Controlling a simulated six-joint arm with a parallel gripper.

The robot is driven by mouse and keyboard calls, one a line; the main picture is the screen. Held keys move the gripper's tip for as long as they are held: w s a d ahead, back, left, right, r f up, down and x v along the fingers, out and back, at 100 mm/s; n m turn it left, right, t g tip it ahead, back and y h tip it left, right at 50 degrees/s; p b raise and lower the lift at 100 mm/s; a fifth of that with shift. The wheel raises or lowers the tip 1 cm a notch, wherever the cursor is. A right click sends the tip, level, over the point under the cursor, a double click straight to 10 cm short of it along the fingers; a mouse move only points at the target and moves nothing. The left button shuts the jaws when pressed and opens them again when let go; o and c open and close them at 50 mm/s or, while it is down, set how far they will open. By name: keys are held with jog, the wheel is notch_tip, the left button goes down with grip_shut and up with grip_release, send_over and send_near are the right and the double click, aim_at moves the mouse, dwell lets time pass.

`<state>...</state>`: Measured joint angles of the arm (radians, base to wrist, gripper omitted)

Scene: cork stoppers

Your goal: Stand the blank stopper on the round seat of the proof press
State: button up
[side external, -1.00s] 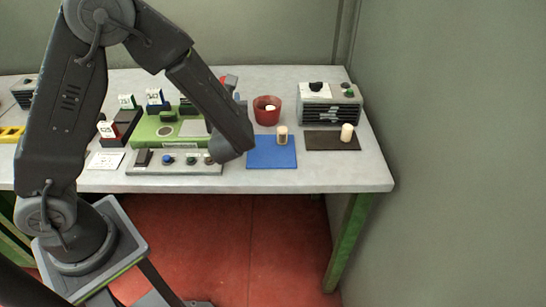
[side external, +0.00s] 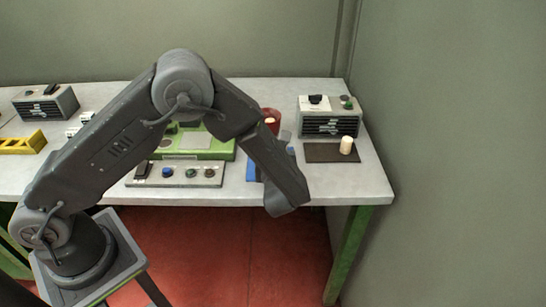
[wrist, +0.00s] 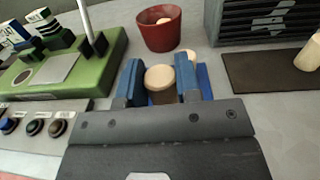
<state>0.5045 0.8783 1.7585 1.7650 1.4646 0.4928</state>
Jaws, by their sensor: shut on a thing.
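My gripper (wrist: 158,72) is shut on a pale cork stopper (wrist: 160,78) with a plain top, held upright between its blue fingers in the wrist view. The stopper is over or on the blue mat (wrist: 204,84); I cannot tell whether it touches. In the side view my arm hides the stopper. The green proof press (wrist: 90,72) is to the left in the wrist view, with a round grey seat (wrist: 23,77) at its left and nothing on it.
A red cup (wrist: 172,36) holding a cork is behind my gripper. A dark mat (side external: 318,156) with another stopper (side external: 346,145) is to the right, before a grey box (side external: 330,124). A button panel (side external: 205,182) fronts the press. A small pale piece (wrist: 191,55) shows behind the right finger.

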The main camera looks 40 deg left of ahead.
jog(key=shift+f, duration=1.5)
jog(key=shift+f, duration=0.25)
jog(key=o, duration=0.9)
jog(key=shift+r, duration=0.1)
